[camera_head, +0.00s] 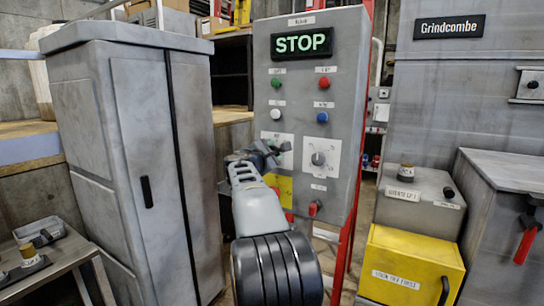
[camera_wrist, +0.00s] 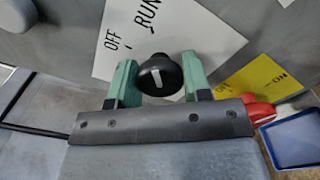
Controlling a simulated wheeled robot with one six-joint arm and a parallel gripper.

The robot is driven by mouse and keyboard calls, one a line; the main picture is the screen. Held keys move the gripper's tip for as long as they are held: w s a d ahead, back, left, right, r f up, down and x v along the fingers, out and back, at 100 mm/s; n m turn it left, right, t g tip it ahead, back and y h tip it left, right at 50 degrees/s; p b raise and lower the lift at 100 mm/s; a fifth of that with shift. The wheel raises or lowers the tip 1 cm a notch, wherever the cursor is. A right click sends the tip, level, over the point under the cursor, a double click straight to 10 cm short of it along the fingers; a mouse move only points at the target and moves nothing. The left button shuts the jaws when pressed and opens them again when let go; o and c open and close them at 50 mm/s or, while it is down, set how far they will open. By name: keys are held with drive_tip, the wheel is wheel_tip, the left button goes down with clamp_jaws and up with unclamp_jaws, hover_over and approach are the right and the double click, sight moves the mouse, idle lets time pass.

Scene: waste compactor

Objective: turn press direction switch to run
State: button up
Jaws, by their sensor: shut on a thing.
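The press direction switch is a black knob (camera_wrist: 161,68) with a white mark on a white plate (camera_wrist: 190,35) lettered OFF and RUN. In the wrist view, the green fingers of my gripper (camera_wrist: 159,82) stand on either side of the knob and are shut on it. I cannot tell for sure which word the mark points at. In the head view, my gripper (camera_head: 268,153) is at the left white plate (camera_head: 283,140) on the grey control panel (camera_head: 345,60), and it hides most of the knob there.
A second rotary knob (camera_head: 318,158) sits just right of my gripper. Green, red, white and blue buttons and a lit STOP sign (camera_head: 302,43) are above. A red-handled switch (camera_head: 314,208) is below. A grey cabinet (camera_head: 135,150) stands left, a yellow box (camera_head: 415,265) right.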

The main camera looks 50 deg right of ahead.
drive_tip(key=o, duration=0.9)
drive_tip(key=b+v, duration=0.2)
drive_tip(key=v, duration=1.1)
drive_tip(key=shift+s+a+b, duration=0.1)
drive_tip(key=shift+a+b, duration=0.2)
drive_tip(key=shift+a, duration=0.05)
